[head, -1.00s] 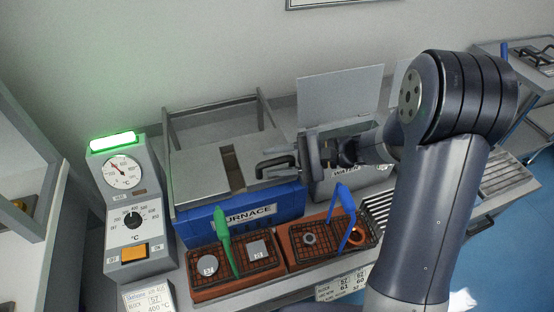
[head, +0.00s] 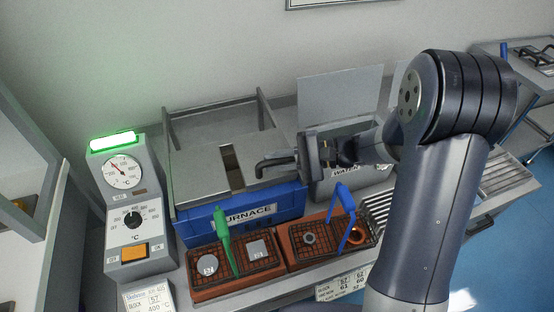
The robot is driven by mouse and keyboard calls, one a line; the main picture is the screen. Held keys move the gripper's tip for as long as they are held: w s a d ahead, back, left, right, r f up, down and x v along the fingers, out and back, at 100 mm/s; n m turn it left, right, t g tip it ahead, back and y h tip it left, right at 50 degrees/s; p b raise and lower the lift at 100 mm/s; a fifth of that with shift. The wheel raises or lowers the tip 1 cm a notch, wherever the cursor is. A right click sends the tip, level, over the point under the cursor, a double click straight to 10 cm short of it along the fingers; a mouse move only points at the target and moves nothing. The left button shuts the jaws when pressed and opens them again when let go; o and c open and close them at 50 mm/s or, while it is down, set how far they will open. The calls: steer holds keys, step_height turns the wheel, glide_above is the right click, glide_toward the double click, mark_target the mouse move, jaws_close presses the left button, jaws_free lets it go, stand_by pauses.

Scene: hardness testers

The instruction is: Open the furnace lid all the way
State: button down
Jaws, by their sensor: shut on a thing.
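The furnace (head: 190,226) is a blue box with a "FURNACE" label, left of the middle in the head view. Its flat grey lid (head: 198,168) lies over the top, with a dark narrow strip on it. Two grey rails run back from the furnace toward the wall, with a crossbar at the back. A dark bent handle (head: 268,167) is at the lid's right side. My gripper (head: 296,160) comes from the right and is shut on the handle. Its fingertips are partly hidden, so the exact contact is hard to see.
A control box (head: 126,240) with dial and lit green lamp stands left. Two brick-coloured trays with a green handle (head: 222,240) and a blue handle (head: 349,226) stand in front. A "WATER" tank (head: 325,187) with a raised panel stands behind my gripper.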

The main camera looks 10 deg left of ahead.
mark_target(263, 138)
steer(key=w+a, duration=0.1)
steer(key=w, duration=0.2)
steer(key=w+a, duration=0.2)
steer(key=w, duration=0.2)
steer(key=w+a+b, duration=0.1)
steer(key=w+a, duration=0.1)
steer(key=w, duration=0.2)
steer(key=shift+a+f, duration=0.1)
steer(key=shift+f, duration=0.05)
steer(key=c, duration=1.4)
jaws_free()
steer(key=shift+o, duration=0.2)
steer(key=v, duration=1.1)
steer(key=shift+a, duration=0.1)
